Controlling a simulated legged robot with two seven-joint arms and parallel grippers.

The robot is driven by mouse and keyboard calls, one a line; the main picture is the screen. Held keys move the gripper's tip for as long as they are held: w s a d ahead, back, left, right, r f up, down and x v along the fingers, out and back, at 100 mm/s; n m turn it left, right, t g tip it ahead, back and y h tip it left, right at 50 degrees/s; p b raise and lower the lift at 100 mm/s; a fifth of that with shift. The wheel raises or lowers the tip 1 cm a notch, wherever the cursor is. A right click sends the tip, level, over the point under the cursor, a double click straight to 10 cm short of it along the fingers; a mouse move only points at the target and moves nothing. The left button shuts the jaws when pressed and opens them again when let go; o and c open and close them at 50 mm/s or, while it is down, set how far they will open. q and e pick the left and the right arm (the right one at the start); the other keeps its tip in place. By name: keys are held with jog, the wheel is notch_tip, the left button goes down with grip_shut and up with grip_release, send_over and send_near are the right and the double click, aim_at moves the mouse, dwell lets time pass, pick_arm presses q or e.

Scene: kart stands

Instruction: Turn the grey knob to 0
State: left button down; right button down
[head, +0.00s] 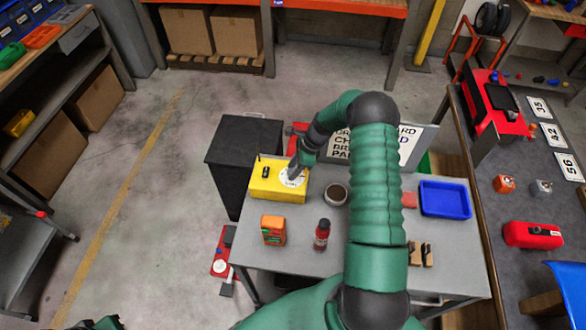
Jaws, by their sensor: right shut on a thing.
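A yellow box (270,193) stands at the back left of the grey table, with a round white dial (298,181) at the right of its top. My right arm reaches over the table from the front. My right gripper (292,176) points down at the dial and is shut on the grey knob. The gripper hides the knob, and the pointer and dial marks are too small to read. A bit of my left arm shows at the bottom left edge; its gripper's jaws cannot be made out.
An orange box (273,230) and a red-capped bottle (321,235) stand in front of the yellow box. A blue tray (444,199) lies at the table's right. A sign (362,147) stands behind my arm.

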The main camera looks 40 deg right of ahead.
jog(key=n+b, duration=0.1)
jog(key=d+n+g+b, duration=0.1)
jog(key=n+b, duration=0.1)
jog(key=shift+w+f+n, duration=0.1)
jog(key=shift+n, duration=0.2)
jog(key=n+g+b, duration=0.1)
jog(key=n+b, duration=0.1)
jog(key=n, duration=0.1)
jog(key=shift+w+n+g+y, duration=0.1)
jog(key=shift+n+g+y, duration=0.2)
jog(key=shift+y, duration=0.1)
jog(key=n+g+b, duration=0.1)
jog(key=n, duration=0.1)
jog(key=n+b, duration=0.2)
jog(key=shift+w+a+g, duration=0.15)
jog(key=shift+g, duration=0.25)
jog(key=shift+w+r+n+g+h+b, duration=0.1)
jog(key=shift+n+g+h+b, duration=0.1)
jog(key=shift+n, duration=0.5)
jog(key=shift+r+n+g+h+b, duration=0.1)
jog(key=shift+n+g+b, duration=0.1)
jog(key=shift+n, duration=0.5)
jog(key=shift+w+r+n+g+h+b, duration=0.1)
jog(key=shift+n+g+b, duration=0.1)
jog(key=shift+n, duration=0.5)
jog(key=c, duration=1.4)
grip_release()
jog(key=o, duration=0.4)
jog(key=shift+f, duration=0.2)
